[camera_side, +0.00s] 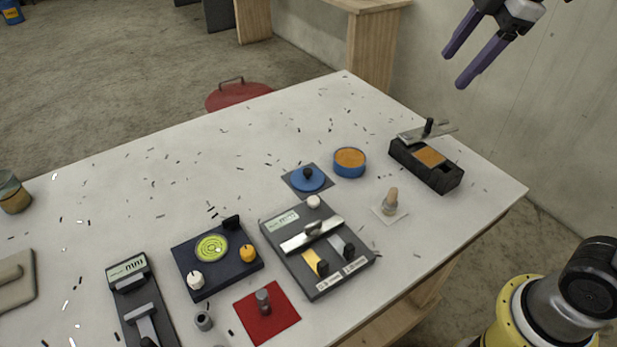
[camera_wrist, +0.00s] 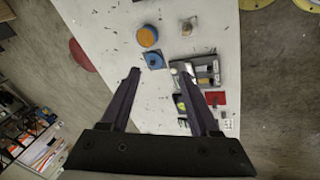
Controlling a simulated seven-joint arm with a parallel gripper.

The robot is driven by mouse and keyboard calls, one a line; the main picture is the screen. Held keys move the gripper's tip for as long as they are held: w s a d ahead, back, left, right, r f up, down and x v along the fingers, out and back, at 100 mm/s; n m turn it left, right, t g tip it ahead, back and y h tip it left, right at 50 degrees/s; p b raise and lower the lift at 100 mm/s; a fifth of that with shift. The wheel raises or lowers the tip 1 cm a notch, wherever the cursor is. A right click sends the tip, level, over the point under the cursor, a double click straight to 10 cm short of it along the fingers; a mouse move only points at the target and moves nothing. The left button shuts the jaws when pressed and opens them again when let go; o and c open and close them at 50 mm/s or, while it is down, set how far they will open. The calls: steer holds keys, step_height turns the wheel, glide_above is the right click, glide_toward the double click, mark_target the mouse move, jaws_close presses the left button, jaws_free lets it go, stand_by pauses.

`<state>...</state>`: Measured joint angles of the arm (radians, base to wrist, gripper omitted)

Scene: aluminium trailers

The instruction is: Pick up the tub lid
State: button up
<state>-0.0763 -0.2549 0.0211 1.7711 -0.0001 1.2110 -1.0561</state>
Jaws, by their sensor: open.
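The tub lid (camera_side: 308,179) is a round blue disc with a dark knob. It lies on a dark square mat on the white table, and it also shows in the wrist view (camera_wrist: 154,61). The open blue tub (camera_side: 349,163) with orange-brown contents stands right beside it, and shows in the wrist view (camera_wrist: 148,36). My gripper (camera_side: 460,70) has purple fingers and is open and empty, high above the table's far right side. In the wrist view its fingers (camera_wrist: 165,84) stand wide apart, with the lid beyond them.
A black box (camera_side: 426,176) with a metal plate on top stands at the table's right. A brush-like peg (camera_side: 390,201) on a white pad is near the lid. Grey device panels (camera_side: 290,225) and a red mat (camera_side: 284,325) lie in front. Small dark slivers are scattered about.

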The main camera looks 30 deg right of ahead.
steer(key=w+a+f+n+g, duration=0.15)
steer(key=w+a+n, duration=0.25)
steer(key=w, duration=0.7)
steer(key=n+g, duration=0.3)
glide_above(308, 170)
step_height(308, 170, down, 14)
steer(key=f, duration=1.1)
steer(key=shift+s+a, duration=0.1)
steer(key=shift+a, duration=0.25)
steer(key=shift+d+f, duration=0.2)
steer(key=shift+f, duration=1.3)
steer(key=shift+d+f, duration=0.15)
steer(key=shift+f, duration=1.35)
jaws_close()
